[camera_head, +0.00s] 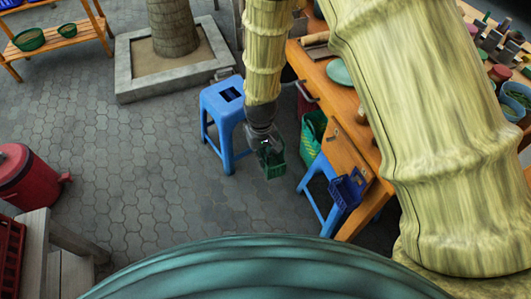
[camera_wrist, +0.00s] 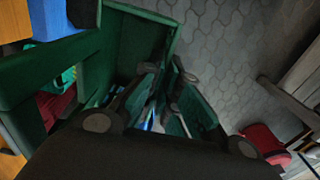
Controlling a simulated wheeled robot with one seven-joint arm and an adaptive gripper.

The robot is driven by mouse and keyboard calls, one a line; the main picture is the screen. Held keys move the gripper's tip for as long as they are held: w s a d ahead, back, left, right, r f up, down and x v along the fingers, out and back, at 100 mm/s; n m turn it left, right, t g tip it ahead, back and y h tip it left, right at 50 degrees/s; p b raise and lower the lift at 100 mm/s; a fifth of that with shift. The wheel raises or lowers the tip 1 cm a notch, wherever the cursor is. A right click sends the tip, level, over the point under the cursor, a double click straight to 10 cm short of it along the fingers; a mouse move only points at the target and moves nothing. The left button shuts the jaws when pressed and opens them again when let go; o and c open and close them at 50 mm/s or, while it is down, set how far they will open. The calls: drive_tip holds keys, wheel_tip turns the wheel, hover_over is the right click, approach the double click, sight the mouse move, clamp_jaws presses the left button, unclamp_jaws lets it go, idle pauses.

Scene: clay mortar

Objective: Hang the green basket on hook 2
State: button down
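In the head view, the green basket (camera_head: 275,170) hangs below my gripper (camera_head: 266,146), in the air over the paving between the blue stool and the wooden table. In the wrist view, the dark green basket wall (camera_wrist: 132,42) is close, beside and between my gripper's fingers (camera_wrist: 166,82). The fingers appear closed on its rim or wall; the exact contact is dark. Along the table's side hang another green basket (camera_head: 313,130), partly hidden, and a blue basket (camera_head: 347,190). I cannot make out hook 2 or any hook number.
The wooden table (camera_head: 345,148) stands to the right, with a plate (camera_head: 340,72) on top. A blue stool (camera_head: 222,105) is close left of my gripper. A tree planter (camera_head: 125,85) is behind. A red bin (camera_head: 28,176) stands far left. The paving (camera_head: 165,195) between is clear.

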drive_tip(key=shift+s+a+p, duration=0.2)
drive_tip(key=shift+s+a, duration=0.05)
drive_tip(key=shift+a, duration=0.45)
drive_tip(key=shift+s+a+p, duration=0.2)
drive_tip(key=shift+s+a, duration=0.05)
drive_tip(key=shift+a, duration=0.45)
drive_tip(key=shift+w+d+r, duration=0.1)
